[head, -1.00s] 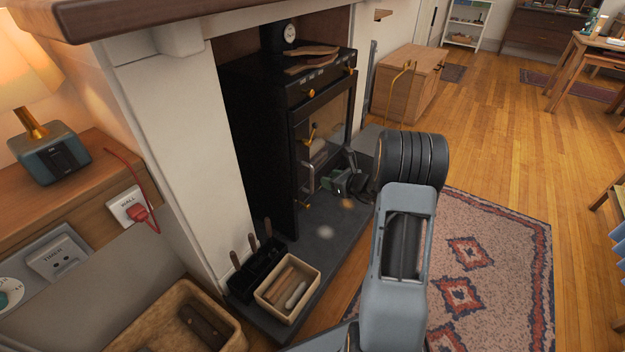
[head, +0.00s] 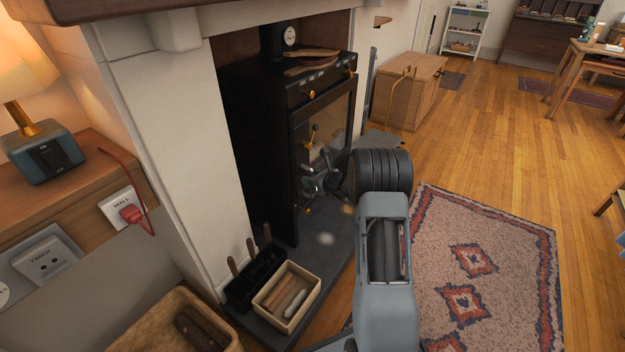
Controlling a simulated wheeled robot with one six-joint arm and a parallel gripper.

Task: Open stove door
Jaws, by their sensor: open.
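The black stove (head: 262,150) stands in the fireplace alcove. Its glass-fronted door (head: 332,118) faces right and appears shut. A brass latch (head: 312,133) sits on the near side of the door, and another brass fitting (head: 306,211) is low on the front. My gripper (head: 318,182) is open in front of the lower half of the door, close to its near edge. It hides the pale upright handle there, so I cannot tell whether the fingers touch or surround it. My arm covers the far lower part of the front.
A dark hearth slab (head: 322,262) lies before the stove, with a cream box of sticks (head: 286,297) and a black tool holder (head: 254,280) on its near end. A wooden cabinet (head: 412,88) stands beyond. A patterned rug (head: 490,250) and open floor lie right.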

